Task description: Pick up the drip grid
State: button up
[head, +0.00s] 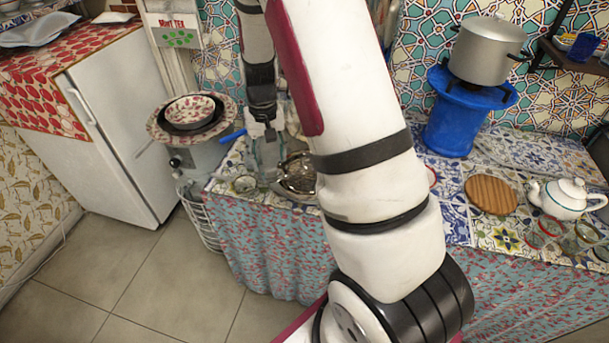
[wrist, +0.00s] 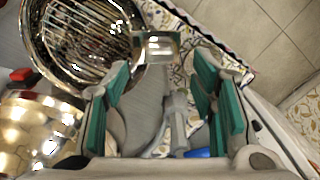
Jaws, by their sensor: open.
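The drip grid (wrist: 85,42) is a round, shiny metal piece with parallel bars, at the upper left of the wrist view. In the head view it shows as a round metal piece (head: 298,175) near the counter's front edge, partly hidden by my arm. My gripper (head: 267,165) points down just left of it. In the wrist view my gripper (wrist: 163,70) is open, with teal pads apart. A small square metal tab (wrist: 156,46) at the grid's rim shows between the fingertips. I cannot tell whether the fingers touch it.
A shiny golden rounded vessel (wrist: 40,130) stands beside the grid. A blue stove with a pot (head: 488,50), a wooden board (head: 491,195) and a white teapot (head: 565,198) are on the right. The floor (head: 150,285) in front is clear.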

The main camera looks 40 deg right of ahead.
aim_at(271, 168)
jog(key=f, duration=0.4)
jog(key=shift+s+a+f, duration=0.1)
jog(key=shift+s+f, duration=0.15)
jog(key=shift+f, duration=0.15)
grip_shut()
